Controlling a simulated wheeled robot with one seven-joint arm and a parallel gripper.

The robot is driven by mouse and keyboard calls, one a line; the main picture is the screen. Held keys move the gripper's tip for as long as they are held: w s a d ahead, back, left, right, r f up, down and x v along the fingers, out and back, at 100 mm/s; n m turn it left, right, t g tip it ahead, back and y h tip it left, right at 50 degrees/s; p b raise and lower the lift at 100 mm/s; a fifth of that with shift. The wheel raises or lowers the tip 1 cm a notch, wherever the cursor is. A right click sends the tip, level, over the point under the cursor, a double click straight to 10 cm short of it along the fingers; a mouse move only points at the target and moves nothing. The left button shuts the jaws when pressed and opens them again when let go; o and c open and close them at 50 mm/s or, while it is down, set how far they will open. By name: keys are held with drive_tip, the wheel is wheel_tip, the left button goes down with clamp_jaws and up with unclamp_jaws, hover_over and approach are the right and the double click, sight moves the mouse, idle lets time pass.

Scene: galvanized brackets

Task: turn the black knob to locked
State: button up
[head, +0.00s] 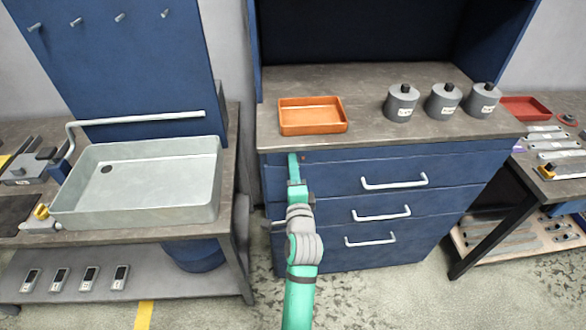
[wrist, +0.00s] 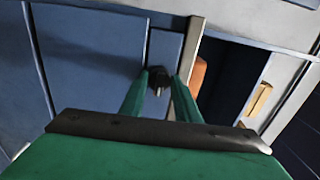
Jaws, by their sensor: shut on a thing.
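The black knob (wrist: 159,75) is small and dark, on a blue panel in the wrist view. My green gripper (wrist: 163,84) has one finger on each side of it and is shut on it. In the head view my gripper (head: 294,160) reaches the upper left of the blue drawer cabinet (head: 330,178), just below the worktop. There the knob is hidden behind my gripper. I cannot make out any lock marking or which way the knob points.
An orange tray (head: 312,130) and several grey lidded canisters (head: 401,107) stand on the worktop above. Bar handles (head: 394,184) stick out from the drawers to the right. A bench with a pale sink basin (head: 140,212) stands to the left, with a narrow gap between.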

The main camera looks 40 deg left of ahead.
drive_tip(key=shift+m, duration=0.3)
drive_tip(key=o, duration=1)
drive_tip(key=v, duration=1)
drive_tip(key=shift+s+d, duration=0.25)
drive_tip(key=shift+s, duration=0.05)
